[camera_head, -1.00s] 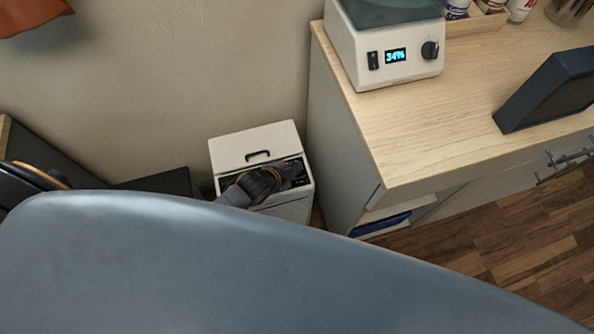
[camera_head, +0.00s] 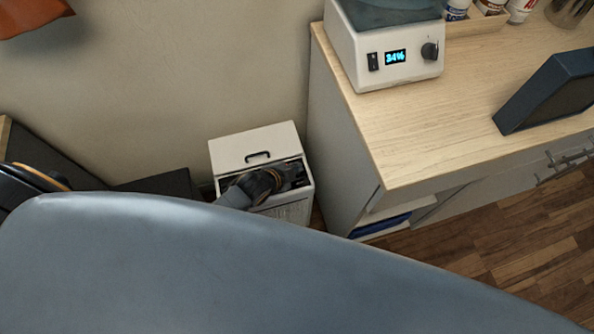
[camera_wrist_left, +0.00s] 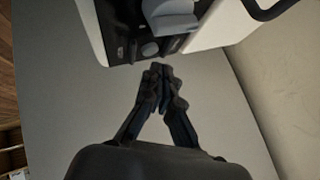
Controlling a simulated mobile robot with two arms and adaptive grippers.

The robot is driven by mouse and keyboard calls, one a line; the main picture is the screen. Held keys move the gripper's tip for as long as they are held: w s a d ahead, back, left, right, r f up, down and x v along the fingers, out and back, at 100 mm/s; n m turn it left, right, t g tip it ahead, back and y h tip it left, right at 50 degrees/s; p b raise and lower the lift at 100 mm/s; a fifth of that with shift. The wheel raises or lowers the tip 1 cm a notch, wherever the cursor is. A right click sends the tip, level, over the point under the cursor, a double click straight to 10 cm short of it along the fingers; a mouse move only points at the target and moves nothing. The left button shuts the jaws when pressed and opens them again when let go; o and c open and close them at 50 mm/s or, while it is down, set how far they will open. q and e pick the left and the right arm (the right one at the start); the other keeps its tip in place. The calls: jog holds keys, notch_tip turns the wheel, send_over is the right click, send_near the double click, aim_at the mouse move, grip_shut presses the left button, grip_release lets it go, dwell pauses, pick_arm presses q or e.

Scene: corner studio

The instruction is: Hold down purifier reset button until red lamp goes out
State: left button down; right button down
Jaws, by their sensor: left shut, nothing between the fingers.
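The purifier (camera_head: 254,144) is a white box with a black handle, standing on the floor against the wall. My left gripper (camera_head: 286,177) is over its dark recessed panel and hides much of it. In the left wrist view the dark panel (camera_wrist_left: 132,38) carries a round grey button (camera_wrist_left: 150,49) and a small switch beside it. My left gripper (camera_wrist_left: 162,70) is shut and empty, its fingertips just below the round button in the picture. I cannot tell whether they touch. No lit red lamp shows. My right gripper is not in view.
A wooden-topped counter (camera_head: 400,135) stands close to the purifier's right. It bears a white device (camera_head: 385,65) reading 34% and a dark slanted box (camera_head: 548,90). The wall (camera_head: 160,80) is right behind the purifier. A large blue-grey surface fills the foreground.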

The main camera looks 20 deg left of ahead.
pick_arm(q)
jog(key=shift+f, duration=0.45)
jog(key=shift+f+b, duration=0.35)
jog(key=shift+f, duration=0.05)
dwell(1.7)
dwell(0.8)
jog(key=shift+r+p, duration=0.85)
jog(key=shift+p, duration=0.1)
notch_tip(320, 180, up, 5)
jog(key=p, duration=0.5)
